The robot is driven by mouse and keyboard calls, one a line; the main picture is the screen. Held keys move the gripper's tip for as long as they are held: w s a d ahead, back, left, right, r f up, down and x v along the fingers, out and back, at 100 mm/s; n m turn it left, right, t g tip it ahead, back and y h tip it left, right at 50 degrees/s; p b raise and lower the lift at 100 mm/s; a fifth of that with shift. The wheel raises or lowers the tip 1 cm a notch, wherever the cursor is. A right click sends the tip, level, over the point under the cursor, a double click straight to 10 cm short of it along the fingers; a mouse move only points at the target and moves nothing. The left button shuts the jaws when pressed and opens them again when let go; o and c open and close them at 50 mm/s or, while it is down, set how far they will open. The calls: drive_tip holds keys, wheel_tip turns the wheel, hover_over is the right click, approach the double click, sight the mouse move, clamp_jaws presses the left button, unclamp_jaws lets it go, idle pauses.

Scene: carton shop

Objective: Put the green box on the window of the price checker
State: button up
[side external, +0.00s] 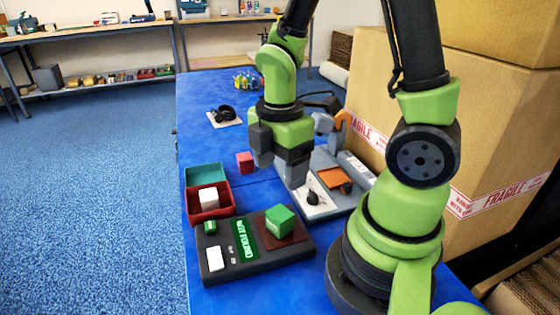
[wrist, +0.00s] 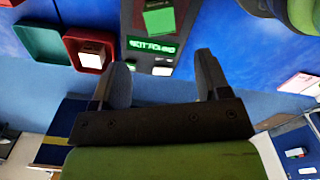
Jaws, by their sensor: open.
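The green box (side external: 280,221) sits on the dark red window (side external: 268,240) of the price checker (side external: 262,264). The price checker is a dark slab with a lit green display (side external: 245,240) that appears to read "NOT FOUND". The green box also shows at the top of the wrist view (wrist: 158,19), with the display (wrist: 151,48) below it. My gripper (side external: 281,170) is above the table, behind the price checker and apart from the green box. In the wrist view my gripper's two fingers (wrist: 160,68) are spread with nothing between them.
A red tray (side external: 222,211) holding a white box (side external: 209,197) stands left of the price checker's back, with a green tray (side external: 206,172) behind it. A red cube (side external: 245,162) lies near my gripper. A grey machine (side external: 328,205) is to the right; large cartons (side external: 480,130) stand beyond.

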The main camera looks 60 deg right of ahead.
drive_tip(key=s+a+r+m+t+y, duration=0.1)
drive_tip(key=s+a+r+m+t, duration=0.1)
drive_tip(key=r+m, duration=0.6)
drive_tip(key=s+a+r+m+t+y, duration=0.1)
drive_tip(key=s+a+r+m+t, duration=0.1)
drive_tip(key=r+m+t, duration=0.3)
wheel_tip(320, 180, up, 3)
drive_tip(key=s+m, duration=0.1)
drive_tip(key=m, duration=0.3)
drive_tip(key=shift+a+m, duration=0.4)
